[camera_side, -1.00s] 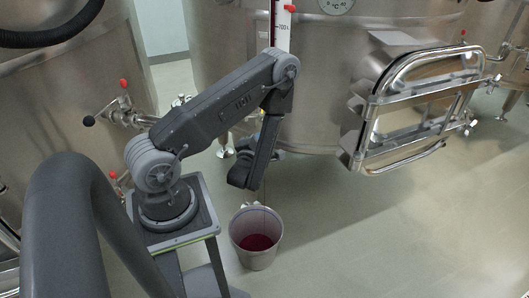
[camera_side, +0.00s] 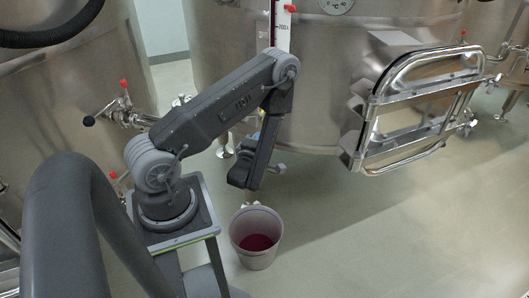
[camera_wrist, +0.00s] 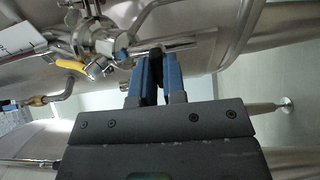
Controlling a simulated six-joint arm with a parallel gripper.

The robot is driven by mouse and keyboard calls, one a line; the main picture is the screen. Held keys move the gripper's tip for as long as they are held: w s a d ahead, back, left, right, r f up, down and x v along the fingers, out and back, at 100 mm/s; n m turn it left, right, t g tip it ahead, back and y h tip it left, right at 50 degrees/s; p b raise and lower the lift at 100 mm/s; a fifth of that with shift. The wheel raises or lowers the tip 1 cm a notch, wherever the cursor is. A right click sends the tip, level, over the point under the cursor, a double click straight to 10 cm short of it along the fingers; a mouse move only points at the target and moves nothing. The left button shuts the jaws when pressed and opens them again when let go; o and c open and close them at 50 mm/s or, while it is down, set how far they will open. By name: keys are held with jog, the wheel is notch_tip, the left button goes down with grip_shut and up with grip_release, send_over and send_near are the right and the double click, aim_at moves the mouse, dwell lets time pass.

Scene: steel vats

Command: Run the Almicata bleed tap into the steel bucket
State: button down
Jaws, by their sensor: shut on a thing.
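The steel bucket (camera_side: 273,222) stands upright on the floor below my gripper in the side view. A pool of dark red liquid (camera_side: 257,243) lies in its bottom. In the wrist view my gripper (camera_wrist: 157,72) has its blue fingers closed around a small dark piece (camera_wrist: 156,56), which looks like the tap's handle. Steel tap fittings (camera_wrist: 122,42) lie just beyond the fingertips. In the side view my forearm hides the fingertips and most of the tap. I see no clear stream falling into the bucket now.
A large steel vat (camera_side: 330,70) with an open framed door (camera_side: 420,100) stands behind. Another vat (camera_side: 50,110) with red-handled valves is at left. A yellow-handled valve (camera_wrist: 70,65) sits left of the fingers. Floor right of the bucket is clear.

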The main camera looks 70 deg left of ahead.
jog(key=c, duration=1.4)
grip_release()
jog(key=shift+d, duration=0.1)
jog(key=v, duration=0.9)
